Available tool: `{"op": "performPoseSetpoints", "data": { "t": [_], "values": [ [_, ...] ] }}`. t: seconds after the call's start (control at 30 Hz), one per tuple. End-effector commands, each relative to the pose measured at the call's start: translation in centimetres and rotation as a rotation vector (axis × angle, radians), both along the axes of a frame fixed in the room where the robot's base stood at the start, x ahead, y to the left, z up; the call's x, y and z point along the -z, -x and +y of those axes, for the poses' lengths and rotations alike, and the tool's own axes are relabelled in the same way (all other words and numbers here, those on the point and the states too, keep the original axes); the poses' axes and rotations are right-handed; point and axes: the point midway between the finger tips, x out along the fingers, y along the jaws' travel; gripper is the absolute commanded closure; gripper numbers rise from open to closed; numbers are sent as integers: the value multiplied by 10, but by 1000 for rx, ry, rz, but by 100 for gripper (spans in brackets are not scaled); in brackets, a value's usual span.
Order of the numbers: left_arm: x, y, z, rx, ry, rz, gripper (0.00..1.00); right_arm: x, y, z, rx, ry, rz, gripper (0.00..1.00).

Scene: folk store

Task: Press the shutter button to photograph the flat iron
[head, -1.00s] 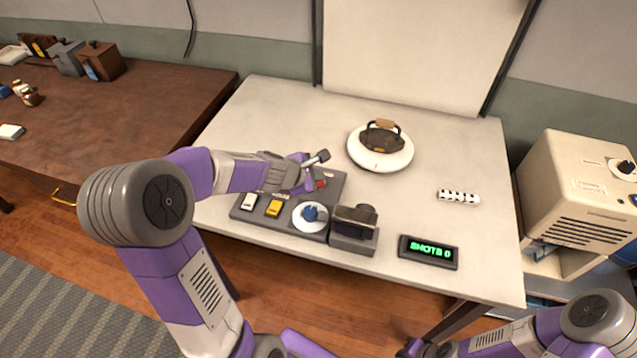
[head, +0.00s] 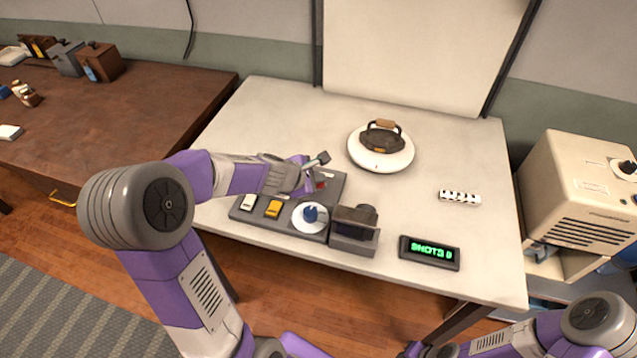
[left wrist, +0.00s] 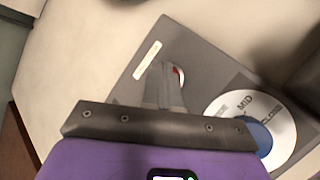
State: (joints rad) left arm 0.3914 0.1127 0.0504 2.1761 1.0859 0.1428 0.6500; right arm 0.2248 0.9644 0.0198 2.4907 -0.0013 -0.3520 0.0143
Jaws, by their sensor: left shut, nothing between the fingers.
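The flat iron (head: 381,138), dark with a brown handle, sits on a round white stand (head: 366,158) in front of the backdrop. A grey control panel (head: 335,182) carries a white switch, a yellow switch and a dial; the dial also shows in the left wrist view (left wrist: 228,103). A red button (head: 321,186) is partly hidden by my left gripper, and its edge shows in the left wrist view (left wrist: 179,74). My left gripper (left wrist: 166,82) is shut and empty, its tips over or at the button; contact is unclear. The camera (head: 355,226) stands beside the panel.
A display (head: 430,252) reads SHOTS 0. A black-and-white striped scale bar (head: 460,198) lies at the right of the white table. A beige machine (head: 585,200) stands right. A brown table (head: 120,120) stands left. My right arm shows at bottom right.

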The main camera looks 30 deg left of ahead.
Motion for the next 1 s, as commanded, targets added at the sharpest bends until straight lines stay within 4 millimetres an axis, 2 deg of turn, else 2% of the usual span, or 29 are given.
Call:
{"op": "performPoseSetpoints", "data": {
  "t": [0.53, 1.0],
  "values": [
    [3, 0, 0, -1, 0, 2, 100, 2, 0, 0, 0, 0, 0, 100],
    [-14, 0, 0, 1, 0, 1, 100, -14, 0, 0, 0, 0, 0, 100]
  ]
}}
